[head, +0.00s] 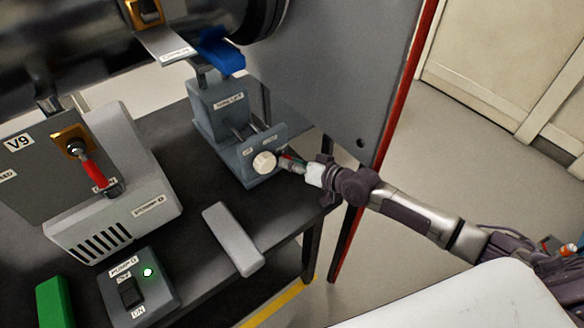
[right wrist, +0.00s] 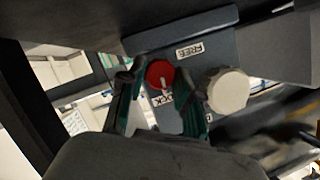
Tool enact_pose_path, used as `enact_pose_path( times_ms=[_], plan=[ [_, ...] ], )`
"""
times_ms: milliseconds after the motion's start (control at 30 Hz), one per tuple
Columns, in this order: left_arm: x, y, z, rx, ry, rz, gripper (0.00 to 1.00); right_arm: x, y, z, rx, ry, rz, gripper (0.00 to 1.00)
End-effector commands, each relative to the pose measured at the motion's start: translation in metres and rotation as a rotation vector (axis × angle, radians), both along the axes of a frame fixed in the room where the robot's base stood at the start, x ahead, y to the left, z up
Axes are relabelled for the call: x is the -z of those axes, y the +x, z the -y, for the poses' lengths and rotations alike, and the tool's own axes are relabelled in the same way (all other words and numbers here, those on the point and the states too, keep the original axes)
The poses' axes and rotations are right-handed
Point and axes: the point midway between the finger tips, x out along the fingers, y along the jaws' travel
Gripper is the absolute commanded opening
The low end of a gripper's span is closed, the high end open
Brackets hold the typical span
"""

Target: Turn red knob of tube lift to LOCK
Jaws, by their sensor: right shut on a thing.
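The tube lift (head: 216,103) is a grey-blue unit on the dark table, with a round cream knob (head: 264,162) on its front block. The cream knob also shows in the right wrist view (right wrist: 228,90). The red knob (right wrist: 160,74) sits beside it, between the FREE label (right wrist: 190,50) and a partly hidden label ending in "OCK" (right wrist: 163,100). A white mark on the red knob seems to face the "OCK" label. My right gripper (head: 287,160) is shut on the red knob, its fingers on either side; the head view mostly hides this knob. My left gripper is out of view.
A grey panel with a red edge (head: 398,105) stands just behind my right arm. A grey bar (head: 233,240) lies on the table in front of the lift. The V9 unit (head: 110,215) and a pump switch box (head: 140,290) stand at left.

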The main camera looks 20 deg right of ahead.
Motion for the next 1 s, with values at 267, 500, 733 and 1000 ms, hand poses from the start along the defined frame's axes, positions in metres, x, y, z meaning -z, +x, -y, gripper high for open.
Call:
enact_pose_path(
  times_ms=[267,500,733,1000],
  plan=[
    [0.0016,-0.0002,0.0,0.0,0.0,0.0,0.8,-0.0006,0.0004,0.0007,0.002,0.011,-0.004,0.0],
    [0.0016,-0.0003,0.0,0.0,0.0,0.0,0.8,-0.0008,0.0005,0.0007,0.001,0.01,-0.003,0.43],
    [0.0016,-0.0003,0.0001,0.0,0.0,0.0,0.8,-0.0005,0.0003,0.0004,0.001,0.009,-0.003,0.58],
    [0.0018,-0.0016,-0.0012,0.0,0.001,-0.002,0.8,-0.0018,-0.0067,0.005,0.001,0.008,-0.005,0.58]
  ],
)
